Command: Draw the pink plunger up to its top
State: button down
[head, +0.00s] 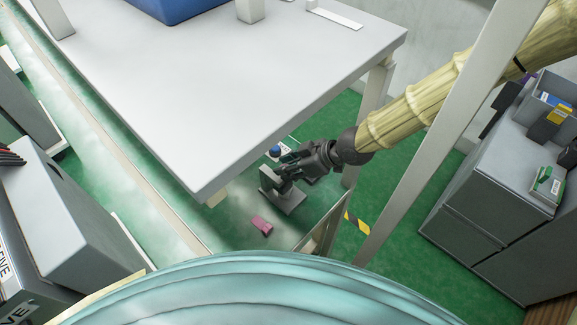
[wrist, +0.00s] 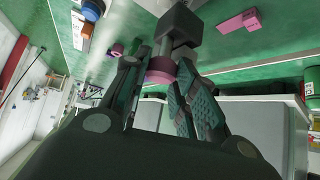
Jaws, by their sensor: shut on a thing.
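The pink plunger (wrist: 161,70) shows in the wrist view as a short pink knob between my fingers. A grey rod runs from it to a dark block (wrist: 182,24). My gripper (head: 283,173) is shut on the knob, with one finger on each side. In the head view my gripper is low, beyond the white table's near corner, above a grey base plate (head: 288,200). The pink knob is hidden behind the fingers there. I cannot tell how far along its travel the plunger stands.
A loose pink block (head: 262,225) lies near the grey plate. A small blue-topped device (head: 275,151) stands behind my gripper. The white table (head: 200,80) overhangs on the left. A slanted pale post (head: 430,150) and a grey cabinet (head: 475,210) are to the right.

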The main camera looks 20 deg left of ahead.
jog(key=shift+r+p, duration=0.8)
jog(key=shift+r, duration=0.35)
jog(key=shift+a, duration=0.1)
jog(key=c, duration=1.1)
grip_release()
jog(key=shift+c, duration=0.2)
jog(key=v, duration=1.2)
jog(key=shift+f, duration=0.15)
